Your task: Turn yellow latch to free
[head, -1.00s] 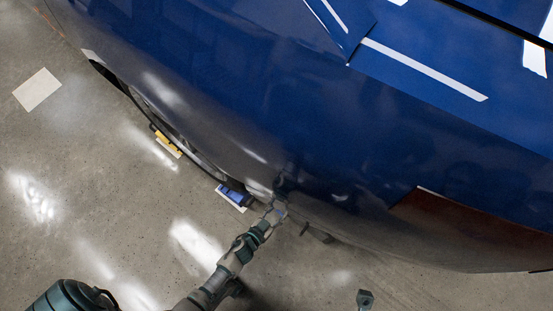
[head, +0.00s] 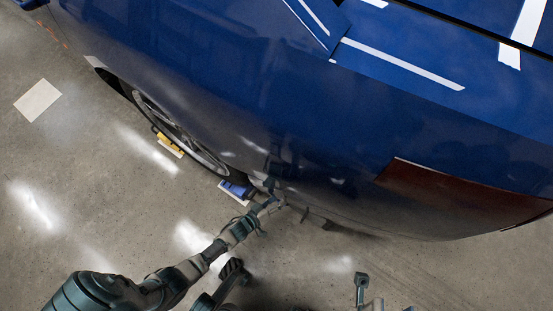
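A small yellow piece (head: 168,143) with a pale plate under it sits low beside the car's wheel, left of centre. It is the only yellow thing I see like a latch, but its details are too small to tell its setting. My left gripper (head: 277,193) is at the end of the arm reaching from the lower left, close to the car's lower edge. It is right of the yellow piece and apart from it. Its fingers are too small and dark to read.
A blue car (head: 260,75) fills the upper view; its wheel (head: 190,140) shows at the left. A blue block (head: 235,188) on a pale plate lies just left of my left gripper. A pale square (head: 38,101) lies on the open concrete floor at left.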

